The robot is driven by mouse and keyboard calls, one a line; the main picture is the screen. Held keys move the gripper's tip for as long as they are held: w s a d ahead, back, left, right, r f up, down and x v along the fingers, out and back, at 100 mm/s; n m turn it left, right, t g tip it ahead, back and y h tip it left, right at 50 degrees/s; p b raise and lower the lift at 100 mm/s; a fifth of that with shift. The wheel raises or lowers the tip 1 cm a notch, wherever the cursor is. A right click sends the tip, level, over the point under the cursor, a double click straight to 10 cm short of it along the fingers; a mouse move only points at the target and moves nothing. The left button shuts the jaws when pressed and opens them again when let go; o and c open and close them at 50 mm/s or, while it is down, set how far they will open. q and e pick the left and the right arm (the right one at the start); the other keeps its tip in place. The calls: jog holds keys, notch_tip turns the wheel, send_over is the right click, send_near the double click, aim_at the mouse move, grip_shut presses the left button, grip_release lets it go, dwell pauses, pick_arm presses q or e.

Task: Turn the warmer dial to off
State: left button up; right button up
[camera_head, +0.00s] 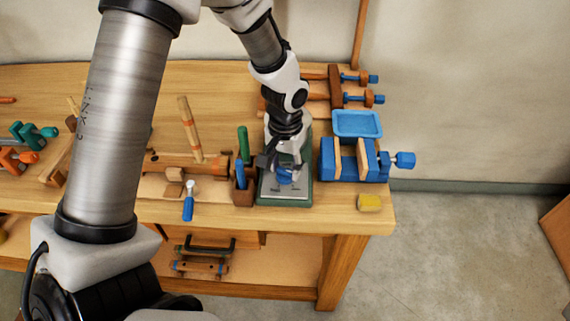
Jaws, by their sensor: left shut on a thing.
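The warmer (270,199) is a dark green box with a pale grey plate on top, near the front right of the wooden workbench. A blue dial (285,177) shows on the plate. My left gripper (283,170) reaches down from above and is shut on the dial. Its fingers and wrist hide part of the dial and the back of the warmer, so I cannot read the dial's setting. My right gripper is not in view.
A small brown holder (243,194) with blue and green handles stands close left of the warmer. The bench's front edge is near.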

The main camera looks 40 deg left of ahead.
pick_arm(q)
jog(key=n, duration=0.5)
jog(key=shift+f+n, duration=0.1)
jog(key=shift+n, duration=0.2)
jog(key=n+b, duration=0.1)
jog(key=n, duration=0.4)
jog(key=n+b, duration=0.1)
jog(key=n, duration=0.5)
jog(key=shift+f+n+b, duration=0.1)
jog(key=shift+n+b, duration=0.25)
jog(key=shift+n, duration=0.05)
jog(key=n+b, duration=0.1)
jog(key=n, duration=0.4)
jog(key=shift+s, duration=0.1)
jog(key=shift+n, duration=0.3)
jog(key=o, duration=1.1)
jog(key=shift+o, duration=0.2)
